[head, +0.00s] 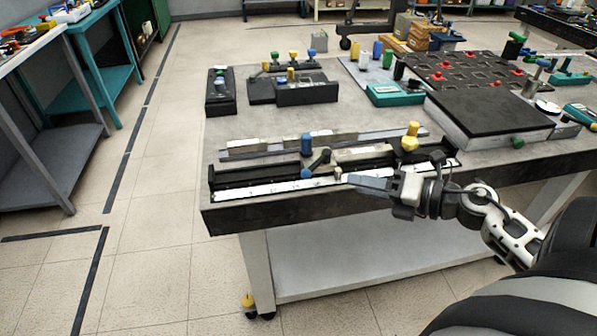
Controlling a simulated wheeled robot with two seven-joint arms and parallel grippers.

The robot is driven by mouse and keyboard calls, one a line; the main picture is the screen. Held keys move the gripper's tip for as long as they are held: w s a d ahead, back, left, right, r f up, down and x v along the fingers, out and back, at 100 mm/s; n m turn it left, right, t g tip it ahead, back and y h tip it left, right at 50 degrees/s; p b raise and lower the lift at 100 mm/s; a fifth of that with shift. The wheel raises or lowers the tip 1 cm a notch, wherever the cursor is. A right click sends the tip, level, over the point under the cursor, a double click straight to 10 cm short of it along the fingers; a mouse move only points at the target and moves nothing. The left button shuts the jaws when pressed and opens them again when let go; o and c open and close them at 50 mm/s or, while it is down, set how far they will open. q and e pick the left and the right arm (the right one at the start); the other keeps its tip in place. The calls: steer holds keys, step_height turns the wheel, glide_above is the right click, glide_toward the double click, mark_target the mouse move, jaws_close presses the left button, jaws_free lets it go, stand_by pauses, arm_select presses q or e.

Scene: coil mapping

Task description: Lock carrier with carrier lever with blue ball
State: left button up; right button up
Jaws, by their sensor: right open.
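The long carrier rail (262,189) lies along the front edge of the table. On it, near the middle, sits a dark lever (319,160) whose lower end carries a small blue ball (306,173). A beige carrier block (362,154) is just right of the lever. A taller blue knob (306,144) stands behind the lever. My right gripper (350,179) reaches in from the right, low over the front of the rail and to the right of the blue ball. It is open, with its fingers apart from the ball. My left gripper is not in view.
A yellow knob (410,138) stands at the rail's right end. A black-topped box (490,112), a teal device (396,94) and black blocks (307,90) are farther back on the table (235,128).

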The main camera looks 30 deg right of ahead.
mark_target(316, 166)
steer(key=p+x, duration=0.1)
steer(key=x, duration=1.4)
steer(key=shift+a+p, duration=0.1)
steer(key=shift+p, duration=0.3)
jaws_close()
